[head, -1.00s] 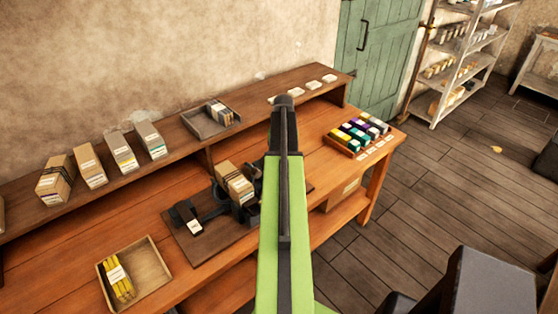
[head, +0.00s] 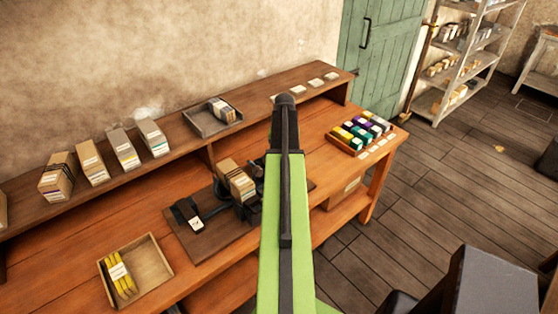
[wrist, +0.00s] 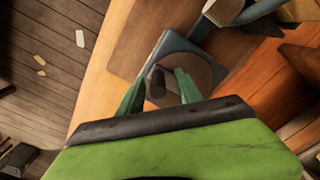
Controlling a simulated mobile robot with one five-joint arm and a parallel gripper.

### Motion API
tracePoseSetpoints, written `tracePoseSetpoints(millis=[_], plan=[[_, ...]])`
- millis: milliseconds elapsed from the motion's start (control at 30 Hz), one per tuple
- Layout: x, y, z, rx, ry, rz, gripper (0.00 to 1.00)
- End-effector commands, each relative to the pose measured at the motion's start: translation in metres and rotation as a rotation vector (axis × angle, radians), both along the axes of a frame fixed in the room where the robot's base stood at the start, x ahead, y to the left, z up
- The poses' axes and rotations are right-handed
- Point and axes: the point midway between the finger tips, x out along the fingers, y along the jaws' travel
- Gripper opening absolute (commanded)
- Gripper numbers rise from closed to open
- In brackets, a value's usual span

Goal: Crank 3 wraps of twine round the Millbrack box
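A tan box (head: 237,181) with a white label stands in the dark press (head: 244,211) on the bench, just left of my arm. Its label is too small to read, so I cannot tell whether it is the Millbrack box. In the wrist view, a dark upright knob (wrist: 157,82) stands on a round grey handwheel (wrist: 200,72). My gripper (wrist: 160,84) has its two green fingers apart, one on either side of the knob, with a narrow gap at the right finger. In the head view my arm hides the gripper and handwheel.
Several boxes (head: 124,150) stand on the back shelf beside a small tray (head: 211,126). A wooden tray (head: 151,262) holding yellow pieces (head: 119,277) lies at the bench's front left. A rack of coloured spools (head: 358,132) sits at the right end.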

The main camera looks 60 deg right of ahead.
Motion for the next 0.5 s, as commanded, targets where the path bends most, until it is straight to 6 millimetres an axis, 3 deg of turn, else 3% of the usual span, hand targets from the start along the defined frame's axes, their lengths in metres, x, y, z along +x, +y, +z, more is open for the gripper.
tracePoseSetpoints(millis=[267,500], plan=[[0.001,0.0,0.002,-0.001,-0.002,0.001,0.42],[0.001,0.0,0.028,-0.001,-0.002,0.001,0.42]])
